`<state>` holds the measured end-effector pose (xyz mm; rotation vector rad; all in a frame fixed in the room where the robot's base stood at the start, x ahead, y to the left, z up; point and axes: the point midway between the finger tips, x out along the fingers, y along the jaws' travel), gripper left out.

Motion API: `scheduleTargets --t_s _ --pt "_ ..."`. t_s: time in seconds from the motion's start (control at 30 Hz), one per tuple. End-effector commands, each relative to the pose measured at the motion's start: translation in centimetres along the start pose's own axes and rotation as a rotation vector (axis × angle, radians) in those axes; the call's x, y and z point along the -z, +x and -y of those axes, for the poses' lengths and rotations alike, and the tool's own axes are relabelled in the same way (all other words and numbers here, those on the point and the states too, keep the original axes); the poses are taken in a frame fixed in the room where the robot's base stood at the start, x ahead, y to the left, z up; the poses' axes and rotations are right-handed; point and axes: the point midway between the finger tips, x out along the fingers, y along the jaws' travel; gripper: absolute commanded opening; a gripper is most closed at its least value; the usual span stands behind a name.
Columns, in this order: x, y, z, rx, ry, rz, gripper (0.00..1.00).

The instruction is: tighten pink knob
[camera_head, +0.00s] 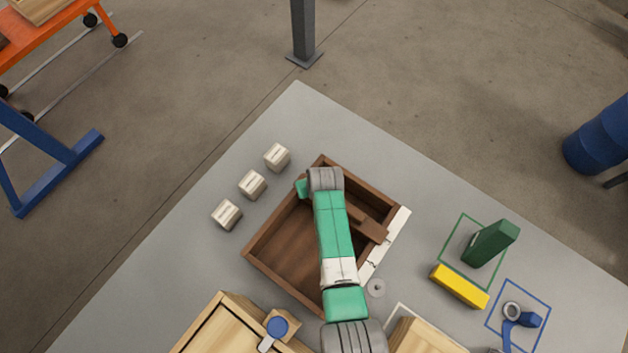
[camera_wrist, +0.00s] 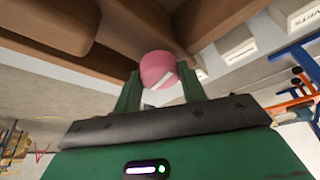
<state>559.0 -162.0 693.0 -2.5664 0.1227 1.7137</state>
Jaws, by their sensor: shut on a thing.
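The pink knob (camera_wrist: 158,70) shows in the wrist view, round with a white mark on its face. My gripper (camera_wrist: 160,88) is shut on it, with one green finger on each side. The knob is close to the brown wooden box (camera_wrist: 45,22). In the head view my green and grey arm reaches over the brown box (camera_head: 283,245) to its far wall, and the knob is hidden there.
Three small pale blocks (camera_head: 252,184) stand left of the box. On the right are a dark green block (camera_head: 490,243), a yellow block (camera_head: 460,286) and a blue part (camera_head: 518,318). A light wooden box (camera_head: 215,330) with a blue knob (camera_head: 277,327) is in front. The table's far corner is clear.

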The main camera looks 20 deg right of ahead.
Motion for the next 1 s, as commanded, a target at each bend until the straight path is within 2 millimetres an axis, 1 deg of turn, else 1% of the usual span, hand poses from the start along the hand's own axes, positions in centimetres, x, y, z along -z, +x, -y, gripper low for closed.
scheduleTargets --t_s 0.2,0.4,0.97,1.0 --pt "0.08 -0.10 0.09 -0.044 0.104 0.000 0.18" --pt "0.08 -0.05 0.08 -0.066 0.160 -0.001 0.18" --pt "0.02 0.01 0.09 -0.076 0.185 0.000 0.18" --pt "0.02 0.01 0.09 -0.076 0.185 0.000 0.45"
